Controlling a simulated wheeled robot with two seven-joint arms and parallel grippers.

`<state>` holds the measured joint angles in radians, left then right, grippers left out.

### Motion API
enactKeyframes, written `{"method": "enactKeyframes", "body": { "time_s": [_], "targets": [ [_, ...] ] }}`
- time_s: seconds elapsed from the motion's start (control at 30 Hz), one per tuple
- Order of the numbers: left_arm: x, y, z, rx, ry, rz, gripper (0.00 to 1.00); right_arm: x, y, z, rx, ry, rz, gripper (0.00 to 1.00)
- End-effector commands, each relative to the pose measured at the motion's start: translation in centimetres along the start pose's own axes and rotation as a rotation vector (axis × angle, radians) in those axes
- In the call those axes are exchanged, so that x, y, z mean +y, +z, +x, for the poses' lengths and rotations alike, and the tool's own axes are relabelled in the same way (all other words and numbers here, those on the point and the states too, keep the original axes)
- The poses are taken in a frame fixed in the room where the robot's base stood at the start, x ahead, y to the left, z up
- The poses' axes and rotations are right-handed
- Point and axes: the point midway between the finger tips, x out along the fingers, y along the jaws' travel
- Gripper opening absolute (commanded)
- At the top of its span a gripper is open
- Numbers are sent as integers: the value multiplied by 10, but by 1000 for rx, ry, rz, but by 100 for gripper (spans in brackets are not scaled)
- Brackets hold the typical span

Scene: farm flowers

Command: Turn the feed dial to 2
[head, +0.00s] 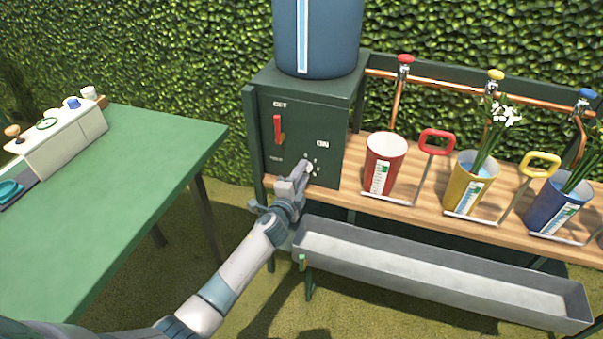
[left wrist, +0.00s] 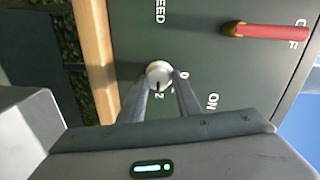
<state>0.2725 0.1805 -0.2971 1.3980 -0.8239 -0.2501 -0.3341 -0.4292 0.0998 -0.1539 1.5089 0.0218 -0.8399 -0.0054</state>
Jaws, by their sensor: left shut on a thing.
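The feed dial (left wrist: 158,72) is a small round pale knob on the front of a dark green cabinet (head: 325,120). In the left wrist view a dark pointer line on it points toward the mark "2". My left gripper (head: 303,172) is shut on the dial, with one finger on each side of it. The dial also shows in the head view (head: 309,167), partly covered by the gripper. Some marks around the dial are hidden by the fingers. My right gripper is in neither view.
A red lever (head: 278,130) sits above and left of the dial. A blue tank (head: 318,35) stands on the cabinet. A grey trough (head: 440,275) lies below the wooden shelf, which holds red, yellow and blue buckets. A green table (head: 120,190) stands at left.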

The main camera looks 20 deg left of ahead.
Motion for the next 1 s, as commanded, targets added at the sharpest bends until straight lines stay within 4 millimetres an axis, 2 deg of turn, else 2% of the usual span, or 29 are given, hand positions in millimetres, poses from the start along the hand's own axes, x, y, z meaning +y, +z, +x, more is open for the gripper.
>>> {"method": "enactKeyframes", "body": {
  "time_s": [0.03,0.37,0.4,0.43,0.47,0.83,1.0],
  "targets": [
    [5,-3,-1,3,7,2,8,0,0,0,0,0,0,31],
    [4,-1,0,1,5,3,8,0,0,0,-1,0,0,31],
    [4,-1,0,1,5,4,38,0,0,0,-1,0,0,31],
    [3,-1,0,1,5,4,45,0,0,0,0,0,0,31],
    [3,-1,0,1,4,4,48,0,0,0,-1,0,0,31],
    [0,1,-2,-1,0,4,48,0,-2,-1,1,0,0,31],
    [0,1,-12,-1,0,6,48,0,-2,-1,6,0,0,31]
  ]
}}
